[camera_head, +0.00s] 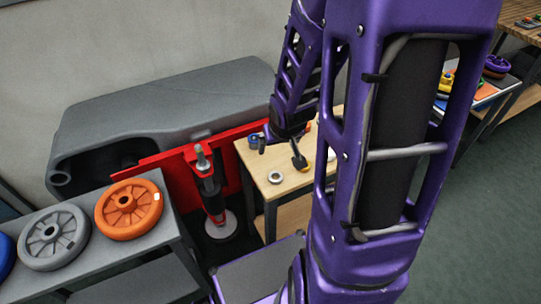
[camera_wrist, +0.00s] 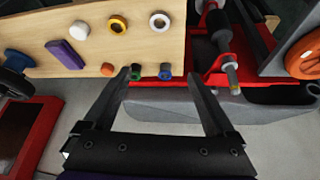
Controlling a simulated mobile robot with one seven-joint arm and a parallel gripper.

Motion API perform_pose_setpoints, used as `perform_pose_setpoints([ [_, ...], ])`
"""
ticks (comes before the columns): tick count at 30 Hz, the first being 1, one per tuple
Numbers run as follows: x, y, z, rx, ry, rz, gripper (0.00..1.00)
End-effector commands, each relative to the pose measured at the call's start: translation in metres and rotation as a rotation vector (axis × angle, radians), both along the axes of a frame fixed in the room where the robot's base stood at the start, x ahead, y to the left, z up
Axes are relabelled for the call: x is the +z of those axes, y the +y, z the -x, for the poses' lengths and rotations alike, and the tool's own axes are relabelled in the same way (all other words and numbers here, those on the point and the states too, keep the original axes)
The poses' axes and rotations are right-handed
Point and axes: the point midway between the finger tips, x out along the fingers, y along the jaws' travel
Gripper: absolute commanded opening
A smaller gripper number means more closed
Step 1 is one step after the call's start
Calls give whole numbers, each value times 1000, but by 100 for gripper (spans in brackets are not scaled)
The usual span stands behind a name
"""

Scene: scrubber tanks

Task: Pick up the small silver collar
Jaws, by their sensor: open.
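The small silver collar (camera_head: 275,177) is a ring lying flat on the light wooden table (camera_head: 258,165), near its front edge in the head view. In the wrist view the collar (camera_wrist: 150,21) lies near the top edge, next to a yellow ring (camera_wrist: 116,16). My gripper (camera_head: 281,151) is open and empty, above the table and apart from the collar. In the wrist view my gripper (camera_wrist: 157,73) has its fingers spread, with the collar beyond the tips.
In the wrist view small green (camera_wrist: 136,75) and blue (camera_wrist: 165,76) pieces stand by the table edge near my fingertips. A purple block (camera_wrist: 65,54) and a white piece (camera_wrist: 80,29) lie left. A red frame (camera_head: 165,158) and grey machine body stand beside the table.

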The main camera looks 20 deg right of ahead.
Motion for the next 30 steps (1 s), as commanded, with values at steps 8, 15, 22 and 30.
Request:
perform_pose_setpoints([
  [8,-25,7,31,-58,77,-58,90],
  [15,-44,6,23,-55,78,-54,90],
  [22,-90,1,5,-57,78,-54,90],
  [30,-125,-3,-10,-57,75,-54,90],
])
